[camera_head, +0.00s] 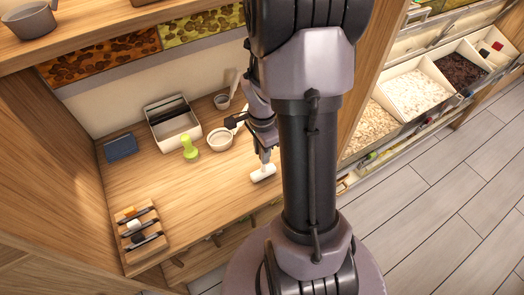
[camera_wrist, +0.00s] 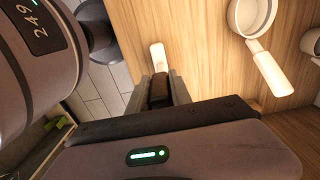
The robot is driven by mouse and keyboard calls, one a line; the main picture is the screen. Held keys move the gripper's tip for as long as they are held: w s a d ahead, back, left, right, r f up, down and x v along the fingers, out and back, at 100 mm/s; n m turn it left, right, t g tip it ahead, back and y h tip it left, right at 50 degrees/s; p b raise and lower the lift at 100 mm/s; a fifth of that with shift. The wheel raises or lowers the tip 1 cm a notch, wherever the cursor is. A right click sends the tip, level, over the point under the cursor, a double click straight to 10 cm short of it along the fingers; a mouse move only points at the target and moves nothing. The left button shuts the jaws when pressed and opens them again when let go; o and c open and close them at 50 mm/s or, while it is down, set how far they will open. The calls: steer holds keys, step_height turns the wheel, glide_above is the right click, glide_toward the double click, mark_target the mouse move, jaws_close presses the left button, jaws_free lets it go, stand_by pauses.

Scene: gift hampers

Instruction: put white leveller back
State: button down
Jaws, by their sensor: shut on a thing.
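The white leveller (camera_head: 263,173) is in my gripper (camera_head: 265,154), which is shut on it. Its white bar shows below the fingers, low over or touching the wooden counter; I cannot tell which. In the wrist view the white end of the leveller (camera_wrist: 158,56) shows just beyond my gripper (camera_wrist: 160,88), and the part between the fingers is mostly hidden. A wooden rack (camera_head: 126,213) at the counter's front left holds several small tools, apart from my gripper.
A white scoop (camera_head: 220,138), a green stamp-like tool (camera_head: 190,150), a small cup (camera_head: 221,101), a white tray (camera_head: 196,131) and a dark blue item (camera_head: 120,147) stand behind. Wood walls the left side. The counter between rack and gripper is clear.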

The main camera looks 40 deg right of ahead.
steer(key=shift+f+b, duration=0.4)
steer(key=shift+b, duration=0.15)
stand_by(0.9)
steer(key=c, duration=1.1)
jaws_free()
step_height(320, 180, up, 18)
steer(key=p, duration=0.6)
steer(key=shift+f, duration=0.25)
